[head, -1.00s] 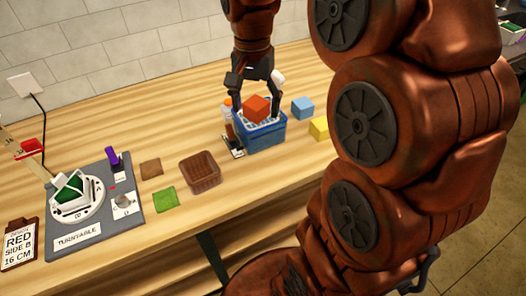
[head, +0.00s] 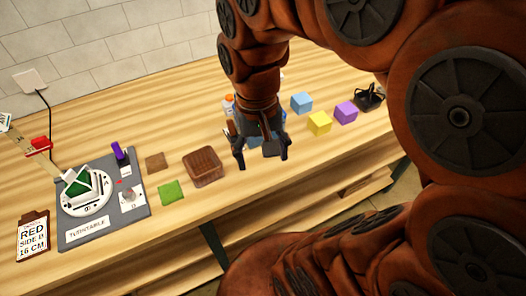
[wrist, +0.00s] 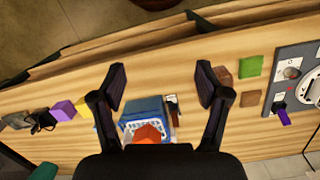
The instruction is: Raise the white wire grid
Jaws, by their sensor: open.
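The white wire grid (wrist: 130,126) shows in the wrist view at the top of a blue bin (wrist: 143,105). An orange-red cube (wrist: 148,133) sits over the grid and covers part of it. My gripper (wrist: 161,82) is open and empty, its two fingers spread apart, with the bin between and below them in the picture. In the head view my gripper (head: 260,155) hangs above the table's front part and hides nearly all of the bin, the grid and the cube.
Blue (head: 302,102), yellow (head: 319,123) and purple (head: 346,112) cubes stand right of my gripper, with a black holder (head: 369,96) beyond. The table strip in front is clear.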

